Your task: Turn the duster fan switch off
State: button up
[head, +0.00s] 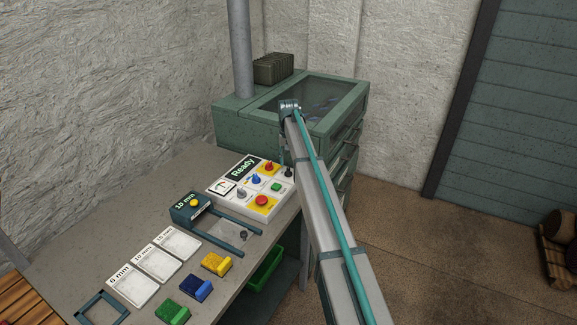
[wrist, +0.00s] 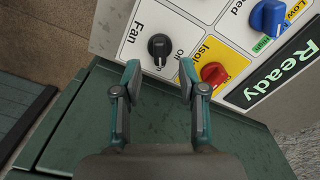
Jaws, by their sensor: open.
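The duster fan switch (wrist: 161,46) is a round black knob on a white square marked "Fan" in the wrist view. An "off" label is printed to its right. A pale mark shows at the knob's lower edge; which setting it points to is hard to tell. In the head view the black knob (head: 288,173) is at the right side of the control panel, beside my arm. My gripper (wrist: 159,75) is open and empty. Its fingertips lie just below the knob in the wrist picture, one to each side and apart from it. In the head view my arm mostly hides the gripper.
The white control panel (head: 216,185) also carries a red isolator knob (wrist: 214,73) close to the right fingertip, and a blue speed knob (wrist: 268,17). The green cabinet (head: 232,125) stands behind the grey bench (head: 150,178). Coloured blocks and gauge cards lie in front.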

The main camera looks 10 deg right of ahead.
aim_at(288, 169)
jog(key=shift+f+p, duration=0.5)
jog(key=shift+f, duration=1.55)
grip_shut()
